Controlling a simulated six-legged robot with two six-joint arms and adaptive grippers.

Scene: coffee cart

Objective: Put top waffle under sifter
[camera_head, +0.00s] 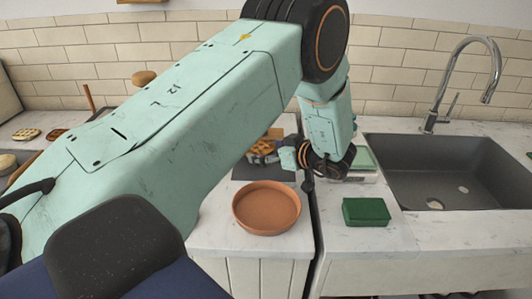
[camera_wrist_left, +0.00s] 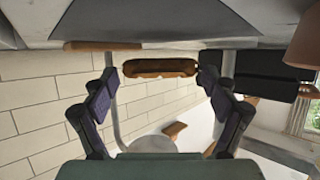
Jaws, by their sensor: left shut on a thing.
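A golden-brown waffle (camera_head: 262,147) shows beyond my left forearm, near the dark surface in the middle of the counter. My left gripper (camera_head: 277,155) is shut on this waffle. In the left wrist view the waffle (camera_wrist_left: 160,68) is seen edge-on between the two fingertips of my left gripper (camera_wrist_left: 158,75). Two more waffles lie at the far left of the head view, one nearer the edge (camera_head: 25,134) and one beside it (camera_head: 57,133). I cannot make out the sifter for certain. My right gripper is not in view.
A round terracotta dish (camera_head: 267,207) stands on the front of the counter. A green sponge-like block (camera_head: 366,212) lies to its right, before the sink (camera_head: 450,172) and faucet (camera_head: 440,110). My left arm hides much of the left counter.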

